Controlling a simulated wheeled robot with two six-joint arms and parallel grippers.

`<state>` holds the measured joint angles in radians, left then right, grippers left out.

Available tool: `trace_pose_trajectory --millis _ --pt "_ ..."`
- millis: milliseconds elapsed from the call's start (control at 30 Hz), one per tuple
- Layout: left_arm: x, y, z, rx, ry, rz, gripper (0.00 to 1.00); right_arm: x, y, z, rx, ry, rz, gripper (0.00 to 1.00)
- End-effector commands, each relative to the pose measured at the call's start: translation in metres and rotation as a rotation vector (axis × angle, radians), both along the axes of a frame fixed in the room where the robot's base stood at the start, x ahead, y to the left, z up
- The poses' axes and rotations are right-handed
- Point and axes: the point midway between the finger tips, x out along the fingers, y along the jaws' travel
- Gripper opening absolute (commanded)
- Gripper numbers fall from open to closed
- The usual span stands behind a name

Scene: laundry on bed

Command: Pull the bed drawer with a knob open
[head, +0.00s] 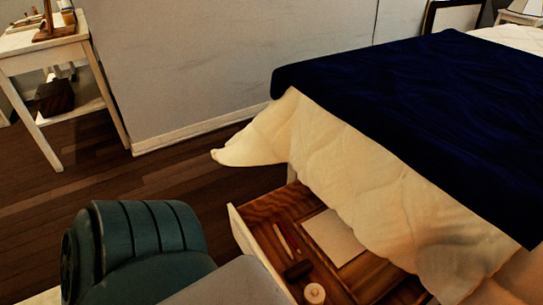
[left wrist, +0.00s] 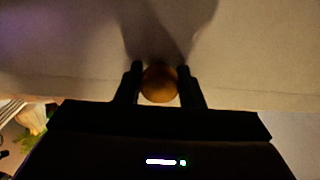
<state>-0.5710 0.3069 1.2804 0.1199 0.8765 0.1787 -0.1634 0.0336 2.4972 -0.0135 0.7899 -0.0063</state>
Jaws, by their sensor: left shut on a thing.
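The bed drawer (head: 243,238) stands pulled out from under the bed in the head view, with its wooden inside showing. Its pale front panel fills much of the left wrist view (left wrist: 240,60). A round wooden knob (left wrist: 160,83) sits on that front. My left gripper (left wrist: 160,72) has its two dark fingers on either side of the knob and is shut on it. In the head view my arm covers the near part of the drawer, and the knob and left gripper are hidden. My right gripper is in neither view.
In the drawer lie a pale flat sheet (head: 334,237), pencils (head: 286,240), a dark block (head: 297,270) and a small white roll (head: 314,293). A cream cover (head: 345,175) hangs over the drawer's back. A white side table (head: 95,85) stands far left; wooden floor (head: 150,178) between is clear.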

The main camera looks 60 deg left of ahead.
Motion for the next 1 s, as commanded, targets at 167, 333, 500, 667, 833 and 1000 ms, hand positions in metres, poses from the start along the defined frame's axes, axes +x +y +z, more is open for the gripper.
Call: trace_pose_trajectory --millis 167,333,500,667,833,1000 --pt "-0.006 -0.001 0.000 0.000 -0.002 -0.001 0.00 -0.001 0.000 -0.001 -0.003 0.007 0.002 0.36" --pt "-0.006 -0.001 0.000 0.000 -0.002 -0.001 0.00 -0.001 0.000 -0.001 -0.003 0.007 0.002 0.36" --pt "-0.005 -0.001 0.000 0.000 -0.002 -0.001 0.38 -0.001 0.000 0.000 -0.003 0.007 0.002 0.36" --pt "-0.005 0.000 0.000 0.000 -0.002 -0.001 0.55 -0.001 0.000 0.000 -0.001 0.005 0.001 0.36" --pt "-0.005 0.000 0.000 0.000 -0.001 -0.001 0.55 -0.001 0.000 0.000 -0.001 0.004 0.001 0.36" --pt "-0.016 0.001 0.001 0.000 0.002 0.000 0.55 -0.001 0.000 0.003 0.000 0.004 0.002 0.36"
